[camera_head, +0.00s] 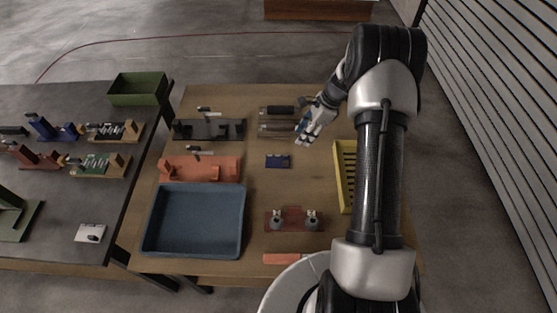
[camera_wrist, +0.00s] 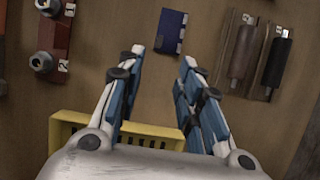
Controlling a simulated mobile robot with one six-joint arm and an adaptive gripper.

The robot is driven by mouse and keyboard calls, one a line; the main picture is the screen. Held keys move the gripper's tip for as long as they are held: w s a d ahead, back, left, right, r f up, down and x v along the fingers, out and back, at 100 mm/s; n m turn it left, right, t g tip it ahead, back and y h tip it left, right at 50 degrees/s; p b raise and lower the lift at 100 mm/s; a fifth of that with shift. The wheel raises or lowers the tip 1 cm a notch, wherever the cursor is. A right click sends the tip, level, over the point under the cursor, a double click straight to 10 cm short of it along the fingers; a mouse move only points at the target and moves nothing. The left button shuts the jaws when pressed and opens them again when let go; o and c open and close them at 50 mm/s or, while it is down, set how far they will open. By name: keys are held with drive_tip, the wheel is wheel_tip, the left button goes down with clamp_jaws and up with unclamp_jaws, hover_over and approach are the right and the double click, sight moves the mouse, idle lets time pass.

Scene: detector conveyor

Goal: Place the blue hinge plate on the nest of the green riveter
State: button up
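A small flat blue plate (camera_head: 277,161), which looks like the blue hinge plate, lies on the wooden table. It also shows in the wrist view (camera_wrist: 171,31), beyond the fingertips, with small light marks along one edge. My gripper (camera_head: 303,138) is above the table, up and to the right of the plate in the head view. In the wrist view its two fingers (camera_wrist: 163,57) are apart with nothing between them. A green device (camera_head: 14,213), probably the green riveter, stands on the dark table at the left edge. It is cut off by the frame, and its nest cannot be made out.
The wooden table holds a blue tray (camera_head: 196,252), an orange fixture (camera_head: 200,168), a black fixture (camera_head: 208,130), a yellow crate (camera_head: 345,178) and a red-brown holder (camera_head: 293,222). The dark table holds a green bin (camera_head: 138,88) and several small fixtures. Wood around the plate is clear.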

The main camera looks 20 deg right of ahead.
drive_tip(key=b, duration=0.2)
approach(277, 161)
drive_tip(key=s, duration=0.2)
drive_tip(key=shift+s+f, duration=0.2)
drive_tip(key=shift+s, duration=0.15)
drive_tip(key=x, duration=0.3)
drive_tip(key=b+x, duration=0.1)
drive_tip(key=x, duration=0.1)
drive_tip(key=shift+d+f, duration=0.2)
drive_tip(key=shift+d, duration=0.05)
drive_tip(key=shift+c, duration=0.4)
clamp_jaws()
